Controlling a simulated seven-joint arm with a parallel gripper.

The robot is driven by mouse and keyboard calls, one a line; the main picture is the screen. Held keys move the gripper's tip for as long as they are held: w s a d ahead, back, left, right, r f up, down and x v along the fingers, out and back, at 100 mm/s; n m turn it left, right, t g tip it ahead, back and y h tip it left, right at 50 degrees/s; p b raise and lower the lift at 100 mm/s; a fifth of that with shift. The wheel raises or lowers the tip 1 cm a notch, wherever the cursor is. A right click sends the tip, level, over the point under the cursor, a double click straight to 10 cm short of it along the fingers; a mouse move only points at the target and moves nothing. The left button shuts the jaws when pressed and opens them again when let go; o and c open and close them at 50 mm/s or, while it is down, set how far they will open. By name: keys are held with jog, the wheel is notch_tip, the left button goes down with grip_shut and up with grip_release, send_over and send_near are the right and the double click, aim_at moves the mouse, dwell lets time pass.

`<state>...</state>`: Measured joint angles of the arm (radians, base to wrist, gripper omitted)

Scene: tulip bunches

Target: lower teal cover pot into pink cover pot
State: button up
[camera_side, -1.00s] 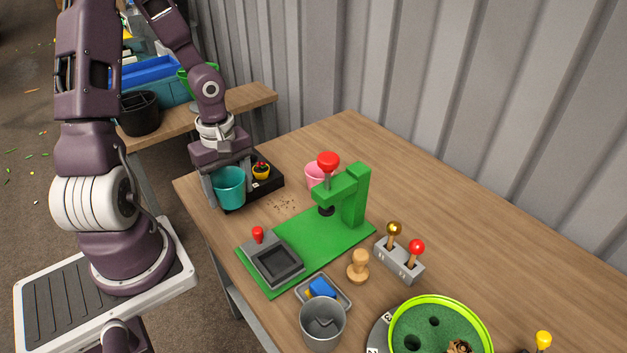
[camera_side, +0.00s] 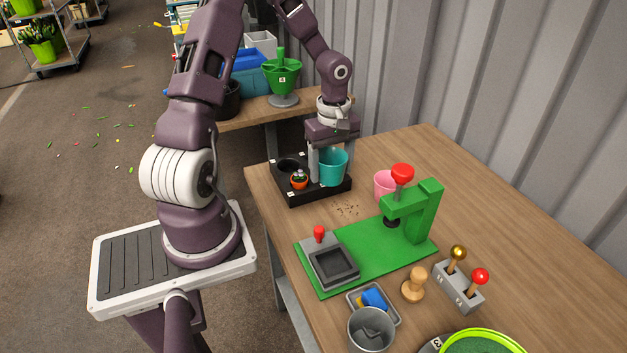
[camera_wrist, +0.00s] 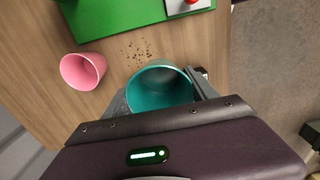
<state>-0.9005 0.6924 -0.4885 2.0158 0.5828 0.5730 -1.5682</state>
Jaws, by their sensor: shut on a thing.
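My gripper (camera_side: 331,170) is shut on the teal cover pot (camera_side: 334,168) and holds it upright. In the side view the pot appears in front of the right part of the black tray; its exact height is hard to tell. In the wrist view the teal pot (camera_wrist: 160,90) shows its open mouth between the fingers of my gripper (camera_wrist: 158,98). The pink cover pot (camera_side: 383,184) stands on the table to the right, partly hidden by the green press. In the wrist view the pink pot (camera_wrist: 83,71) lies to the left, apart from the teal one, its inside visible.
The green press (camera_side: 410,213) with a red knob stands just in front of the pink pot. The black tray (camera_side: 318,198) holds a small orange pot (camera_side: 299,180) with a plant. Crumbs (camera_side: 347,209) lie on the table. Bare tabletop extends behind the pink pot.

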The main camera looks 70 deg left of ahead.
jog(key=w, duration=0.9)
send_near(387, 189)
jog(key=w+a, duration=0.1)
jog(key=w+a+f, duration=0.1)
jog(key=a, duration=0.1)
jog(key=shift+w+f, duration=0.15)
jog(key=shift+w, duration=0.1)
jog(key=shift+d+f, duration=0.1)
jog(key=shift+f, duration=2.15)
jog(key=shift+f, duration=0.55)
jog(key=shift+r, duration=0.15)
jog(key=o, duration=1.6)
jog(key=shift+r, duration=0.1)
